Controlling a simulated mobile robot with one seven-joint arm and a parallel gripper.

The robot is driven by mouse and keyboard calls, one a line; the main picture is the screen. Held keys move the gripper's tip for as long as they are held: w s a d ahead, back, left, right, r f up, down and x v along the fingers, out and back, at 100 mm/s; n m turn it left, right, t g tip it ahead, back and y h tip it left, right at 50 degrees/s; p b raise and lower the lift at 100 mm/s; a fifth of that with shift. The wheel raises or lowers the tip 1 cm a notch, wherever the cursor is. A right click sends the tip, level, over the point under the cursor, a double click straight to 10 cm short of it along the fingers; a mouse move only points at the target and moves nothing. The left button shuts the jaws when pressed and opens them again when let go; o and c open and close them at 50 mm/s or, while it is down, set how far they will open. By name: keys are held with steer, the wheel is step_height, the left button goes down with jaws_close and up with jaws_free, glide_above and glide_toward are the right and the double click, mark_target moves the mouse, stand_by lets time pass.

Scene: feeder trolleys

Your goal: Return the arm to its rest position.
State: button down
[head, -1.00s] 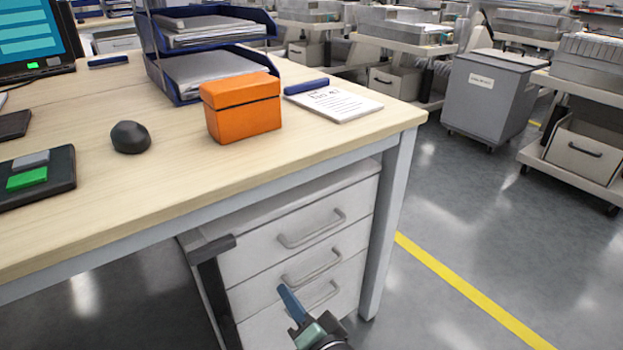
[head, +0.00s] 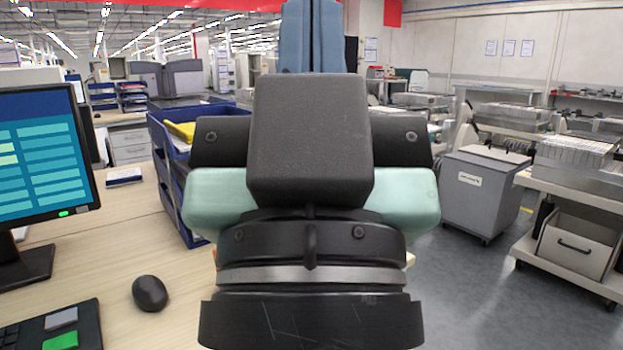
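My gripper (head: 312,35) fills the middle of the head view, close to the camera and raised, with its fingers pointing up. I see it from behind: a dark block and wrist, pale green side parts, and blue fingers at the top. The fingertips reach the top edge of the picture. My gripper hides the right part of the desk, including most of the place where the orange box stood.
The wooden desk (head: 110,235) holds a monitor (head: 45,155), a dark mouse (head: 150,294) and a blue paper tray (head: 172,185). A grey wheeled bin (head: 478,200) and feeder trolleys (head: 580,190) stand at right. Grey floor (head: 480,290) is clear in front of them.

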step_height(320, 180, up, 34)
steer(key=p, duration=3.1)
steer(key=shift+w+f, duration=0.1)
